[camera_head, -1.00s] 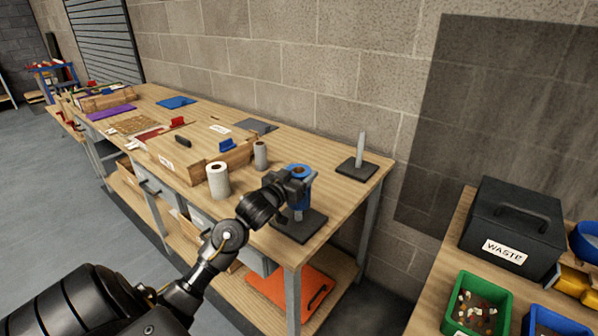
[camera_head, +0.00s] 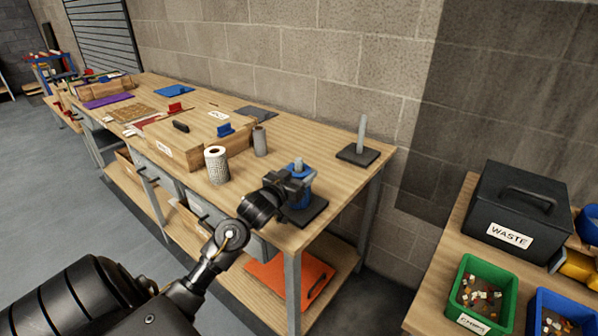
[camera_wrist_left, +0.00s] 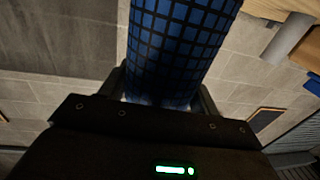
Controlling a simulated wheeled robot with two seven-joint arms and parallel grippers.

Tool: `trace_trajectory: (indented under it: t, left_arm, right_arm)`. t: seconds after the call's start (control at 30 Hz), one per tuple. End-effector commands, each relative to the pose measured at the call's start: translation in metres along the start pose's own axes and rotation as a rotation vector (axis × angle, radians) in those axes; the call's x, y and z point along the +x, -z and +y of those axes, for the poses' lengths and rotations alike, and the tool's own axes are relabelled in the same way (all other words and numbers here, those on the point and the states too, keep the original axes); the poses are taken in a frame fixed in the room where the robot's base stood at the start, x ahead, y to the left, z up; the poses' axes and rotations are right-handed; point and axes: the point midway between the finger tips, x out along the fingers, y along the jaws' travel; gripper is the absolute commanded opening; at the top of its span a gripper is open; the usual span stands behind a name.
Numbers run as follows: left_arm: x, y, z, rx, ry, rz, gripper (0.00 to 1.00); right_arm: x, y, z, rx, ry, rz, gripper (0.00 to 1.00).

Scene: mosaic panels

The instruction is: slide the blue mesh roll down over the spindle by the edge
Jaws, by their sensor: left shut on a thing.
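The blue mesh roll (camera_head: 304,197) is upright around the spindle (camera_head: 298,164) near the bench's front edge. The spindle's grey tip stands out above the roll. The roll's lower end is close to the dark square base (camera_head: 314,212); I cannot tell whether it touches. My left gripper (camera_head: 296,184) is shut on the roll and hides part of it. In the left wrist view the roll (camera_wrist_left: 178,45) rises between the fingers, showing a dark grid on blue. My right gripper is not in view.
A second spindle (camera_head: 361,135) stands empty on its base at the bench's back right corner. A white mesh roll (camera_head: 217,166) and a grey roll (camera_head: 259,142) stand to the left, beside a wooden tray (camera_head: 190,160). A black waste box (camera_head: 515,210) is on another bench at right.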

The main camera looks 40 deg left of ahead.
Motion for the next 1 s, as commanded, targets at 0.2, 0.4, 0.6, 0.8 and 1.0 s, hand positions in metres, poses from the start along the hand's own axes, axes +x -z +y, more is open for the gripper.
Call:
trace_trajectory:
  t: [0.2, 0.4, 0.6, 0.8, 1.0]
  left_arm:
    - [0.0000, -0.0031, -0.0001, 0.000, 0.000, 0.003, 0.30]
    - [0.0000, -0.0031, -0.0002, 0.000, 0.000, 0.003, 0.30]
    - [0.0001, -0.0031, -0.0002, 0.000, 0.000, 0.003, 0.76]
    - [0.0001, -0.0035, -0.0002, 0.000, 0.000, 0.002, 0.88]
    - [-0.0025, -0.0051, -0.0001, 0.000, 0.000, -0.001, 0.88]
  right_arm:
    - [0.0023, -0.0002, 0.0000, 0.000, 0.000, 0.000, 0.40]
    - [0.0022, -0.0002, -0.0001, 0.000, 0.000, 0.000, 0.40]
    - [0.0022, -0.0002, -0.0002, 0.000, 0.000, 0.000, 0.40]
    - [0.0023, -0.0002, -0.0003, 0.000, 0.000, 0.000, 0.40]
    - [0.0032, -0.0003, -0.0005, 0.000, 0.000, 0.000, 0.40]
